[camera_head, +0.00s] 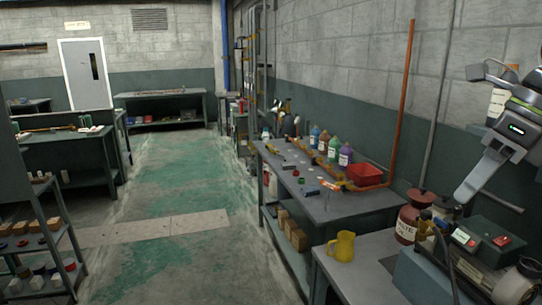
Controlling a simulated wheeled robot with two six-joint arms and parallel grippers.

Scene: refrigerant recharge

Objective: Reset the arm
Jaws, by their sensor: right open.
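My right arm comes in at the right edge, and my right gripper (484,136) is raised in front of the grey block wall, above the near bench. It has a green light on its dark body. Its jaws stand apart with nothing seen between them. My left gripper and left arm are not in view.
Below the gripper, the near bench (348,279) holds a yellow jug (342,246), a reddish-brown bottle (407,222) and a dark machine (478,240). The bench beyond holds a red bin (365,174) and several coloured bottles. A floor aisle (180,205) lies open at left.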

